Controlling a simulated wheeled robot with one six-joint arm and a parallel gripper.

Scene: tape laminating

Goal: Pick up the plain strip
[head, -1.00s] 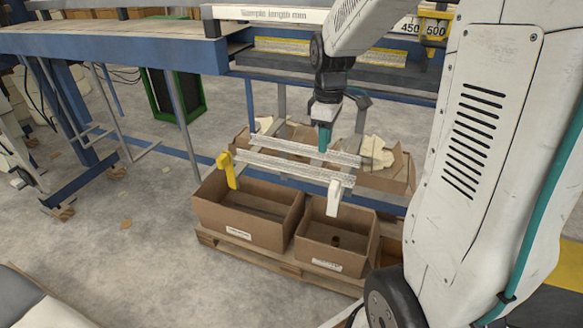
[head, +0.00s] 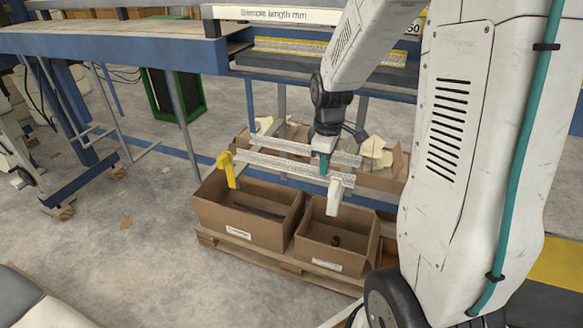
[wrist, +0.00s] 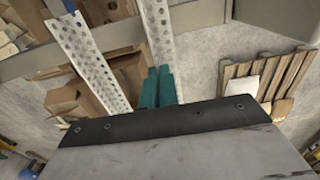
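Two long pale perforated strips lie side by side in the head view, a back strip (head: 272,143) and a front strip (head: 262,163). They span above open cardboard boxes. Both show in the wrist view, one at left (wrist: 85,50) and one nearer the middle (wrist: 158,28). I cannot tell which is the plain one. A yellow piece (head: 228,168) is at the front strip's left end, and a white piece (head: 335,195) at its right end. My gripper (wrist: 158,72) has teal fingers close together, over the strips' right part. Whether they touch a strip is unclear.
Two open cardboard boxes, left (head: 230,218) and right (head: 325,250), stand on a wooden pallet (head: 270,263). More boxes with crumpled pale material (head: 375,152) stand behind. A blue-framed table (head: 120,42) is at the back left. The floor (head: 130,260) at left is mostly clear.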

